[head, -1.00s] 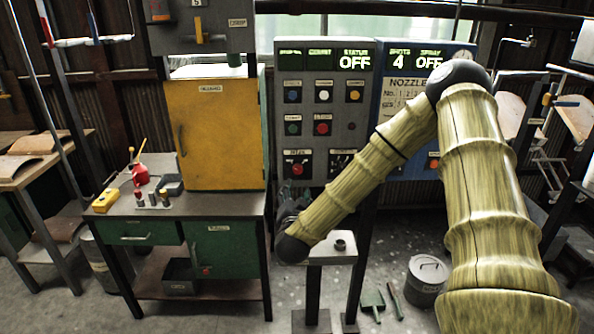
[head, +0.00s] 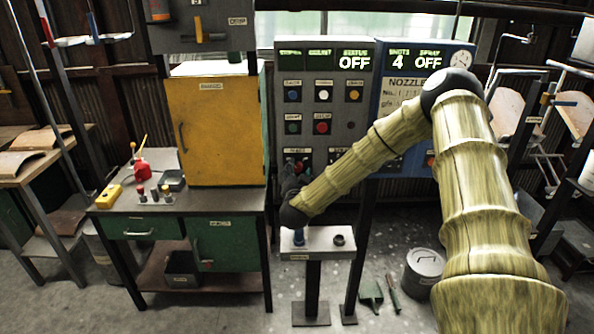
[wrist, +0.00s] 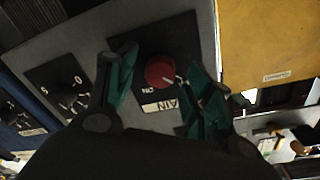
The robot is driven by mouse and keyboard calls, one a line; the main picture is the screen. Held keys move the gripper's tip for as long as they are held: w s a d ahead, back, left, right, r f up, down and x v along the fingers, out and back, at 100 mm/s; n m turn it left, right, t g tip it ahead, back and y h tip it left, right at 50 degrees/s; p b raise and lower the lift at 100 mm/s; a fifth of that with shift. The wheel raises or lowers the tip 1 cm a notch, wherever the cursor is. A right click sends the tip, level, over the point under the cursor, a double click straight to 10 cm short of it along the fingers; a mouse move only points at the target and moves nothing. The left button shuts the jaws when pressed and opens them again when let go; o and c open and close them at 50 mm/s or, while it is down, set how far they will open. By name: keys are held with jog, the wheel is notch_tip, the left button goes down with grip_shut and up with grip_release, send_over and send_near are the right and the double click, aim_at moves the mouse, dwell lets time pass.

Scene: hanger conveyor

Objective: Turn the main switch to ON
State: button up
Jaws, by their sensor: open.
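The main switch is a red round knob (wrist: 160,71) on a dark plate in the wrist view. My gripper (wrist: 157,64) is open, with one green-padded finger on each side of the knob. Whether either finger touches it I cannot tell. In the head view my gripper (head: 291,182) is in front of the lower left of the grey panel (head: 345,110) and largely hides the switch. The status display (head: 354,62) reads OFF.
Another rotary switch (wrist: 68,95) sits left of the knob in the wrist view. The yellow cabinet (head: 215,130) stands close left of the panel. A small pedestal (head: 318,252) with a blue piece and a dark ring is below my wrist.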

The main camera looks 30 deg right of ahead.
jog(key=c, duration=1)
jog(key=shift+c, duration=0.2)
jog(key=shift+f+b, duration=0.1)
jog(key=shift+b, duration=0.4)
jog(key=m+b, duration=0.3)
jog(key=shift+f+b, duration=0.15)
jog(key=shift+b, duration=0.2)
jog(key=m+b, duration=0.6)
jog(key=b, duration=0.1)
jog(key=shift+d+y+b, duration=0.1)
jog(key=shift+y+b, duration=0.2)
jog(key=shift+b, duration=0.1)
jog(key=m+b, duration=0.5)
jog(key=b, duration=0.1)
jog(key=shift+b, duration=0.4)
jog(key=m+b, duration=0.1)
jog(key=b, duration=0.1)
jog(key=m+b, duration=0.1)
jog(key=m, duration=0.1)
jog(key=shift+r+y+b, duration=0.25)
jog(key=shift+y+b, duration=0.05)
jog(key=shift+b, duration=0.05)
